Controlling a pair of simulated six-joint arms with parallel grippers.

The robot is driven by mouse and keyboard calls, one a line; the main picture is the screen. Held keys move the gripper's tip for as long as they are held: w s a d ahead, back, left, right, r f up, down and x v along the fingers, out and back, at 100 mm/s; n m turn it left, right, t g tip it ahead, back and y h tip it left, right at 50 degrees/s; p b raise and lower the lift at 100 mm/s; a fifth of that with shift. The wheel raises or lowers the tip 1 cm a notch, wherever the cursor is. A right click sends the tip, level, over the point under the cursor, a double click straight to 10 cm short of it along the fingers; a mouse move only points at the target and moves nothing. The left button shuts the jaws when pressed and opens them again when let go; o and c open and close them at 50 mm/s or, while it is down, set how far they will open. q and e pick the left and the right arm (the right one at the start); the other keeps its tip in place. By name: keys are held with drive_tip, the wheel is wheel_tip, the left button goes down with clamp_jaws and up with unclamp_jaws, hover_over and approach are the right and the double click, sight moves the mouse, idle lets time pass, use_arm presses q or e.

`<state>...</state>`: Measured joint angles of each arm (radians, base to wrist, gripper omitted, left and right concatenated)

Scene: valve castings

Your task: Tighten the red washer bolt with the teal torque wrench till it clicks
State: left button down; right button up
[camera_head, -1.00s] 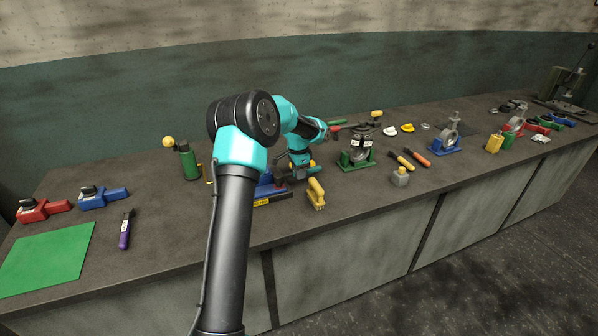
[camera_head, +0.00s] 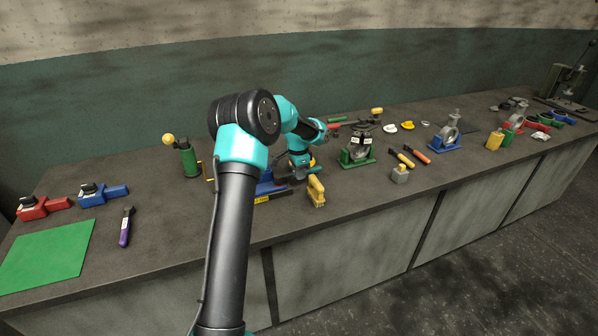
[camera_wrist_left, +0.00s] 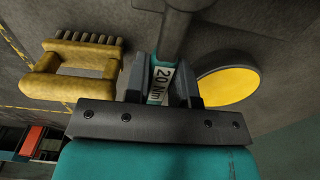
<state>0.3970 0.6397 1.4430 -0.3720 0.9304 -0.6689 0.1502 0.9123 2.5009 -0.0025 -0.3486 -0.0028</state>
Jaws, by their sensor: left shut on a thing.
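My left gripper (camera_head: 297,178) is low over the middle of the bench, beside a blue fixture (camera_head: 268,188). In the left wrist view its jaws (camera_wrist_left: 160,88) are shut on the teal torque wrench (camera_wrist_left: 158,72), on its handle with a "20 Nm" label. A grey shaft runs on from the handle to the top of that view. In the head view my arm and gripper hide most of the wrench and part of the blue fixture. I cannot make out the red washer bolt in either view. My right gripper is not in view.
A yellow brush (camera_head: 316,191) lies close to the gripper and also shows in the wrist view (camera_wrist_left: 75,72). A yellow disc (camera_wrist_left: 228,82) is on the other side. A green-based casting (camera_head: 357,152) and a grey block (camera_head: 400,174) stand to the right.

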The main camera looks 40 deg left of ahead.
use_arm(q)
drive_tip(key=shift+s+d+f+m, duration=0.1)
drive_tip(key=shift+s+d+m, duration=0.25)
drive_tip(key=shift+m, duration=0.35)
drive_tip(key=shift+s+d+m, duration=0.25)
drive_tip(key=shift+d+m, duration=0.2)
drive_tip(key=shift+m, duration=0.25)
drive_tip(key=m, duration=0.1)
drive_tip(key=s+d+m, duration=0.1)
drive_tip(key=shift+s+d+f+m, duration=0.1)
drive_tip(key=shift+s+f+m, duration=0.1)
drive_tip(key=shift+m, duration=0.1)
drive_tip(key=shift+w, duration=0.1)
drive_tip(key=shift+w+r, duration=0.1)
drive_tip(key=shift+r, duration=0.05)
drive_tip(key=shift+r, duration=1.8)
drive_tip(key=shift+w, duration=0.1)
